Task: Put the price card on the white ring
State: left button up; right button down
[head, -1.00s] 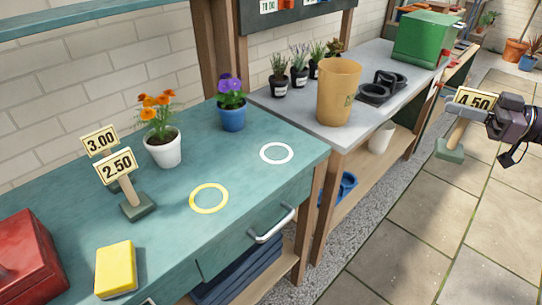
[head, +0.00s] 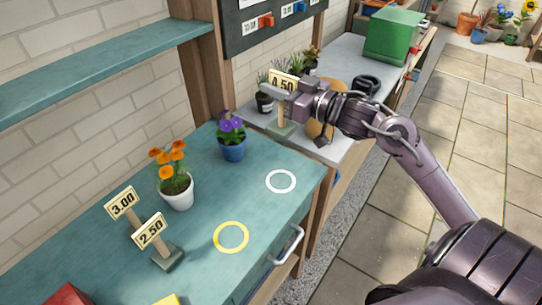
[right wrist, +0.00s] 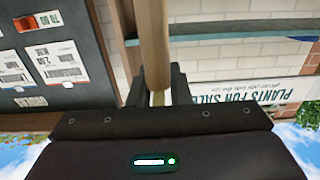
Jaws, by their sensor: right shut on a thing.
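The price card (head: 284,84) reads 4.50 and stands on a wooden post with a green-grey base (head: 281,130). My right gripper (head: 296,98) is shut on its post and holds it upright in the air, behind and above the white ring. In the right wrist view the wooden post (right wrist: 153,45) is between the fingers. The white ring (head: 269,187) lies flat and empty on the green bench (head: 215,195), near its right end. My left gripper is not in view.
A blue pot with purple flowers (head: 232,149) stands left of the white ring. A yellow ring (head: 216,243), a white pot with orange flowers (head: 178,192), and cards reading 2.50 (head: 150,231) and 3.00 (head: 122,203) are farther left. A tan bin (head: 314,128) is partly hidden behind my arm.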

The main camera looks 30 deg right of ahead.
notch_tip(320, 180, down, 18)
jog(key=shift+f+p, duration=0.2)
jog(key=shift+p, duration=0.25)
jog(key=shift+s+f, duration=0.1)
jog(key=shift+s, duration=0.05)
jog(key=c, duration=1.3)
grip_release()
jog(key=shift+f, duration=0.1)
jog(key=shift+c, duration=0.2)
jog(key=shift+d, duration=0.1)
jog(key=b+v, duration=0.1)
jog(key=v, duration=1.1)
jog(key=shift+b, duration=0.4)
